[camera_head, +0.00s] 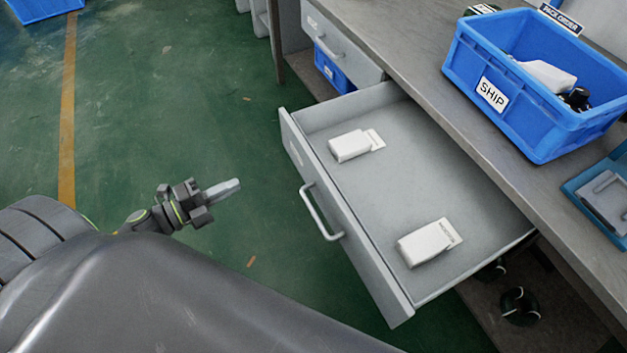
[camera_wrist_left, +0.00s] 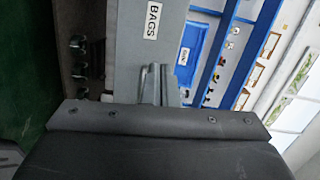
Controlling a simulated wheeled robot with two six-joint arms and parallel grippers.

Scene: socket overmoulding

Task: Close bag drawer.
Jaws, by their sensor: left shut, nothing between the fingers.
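The grey bag drawer (camera_head: 372,275) is pulled well out from the bench in the head view. Its bar handle (camera_head: 318,212) is on the front face. Two white bag packs, one at the back left (camera_head: 349,147) and one nearer (camera_head: 428,243), lie inside. My left gripper (camera_head: 236,186) is shut and empty, in front of the drawer and apart from the handle, pointing toward the front. In the left wrist view the drawer front (camera_wrist_left: 132,60) with its BAGS label (camera_wrist_left: 153,20) is ahead of the fingers. My right gripper is not in view.
The bench top (camera_head: 440,95) lies above the drawer, with a blue SHIP crate (camera_head: 545,125) holding items and a blue tray (camera_head: 575,190). Another drawer (camera_head: 340,50) to the left is closed. Green floor (camera_head: 170,110) is clear around my left gripper.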

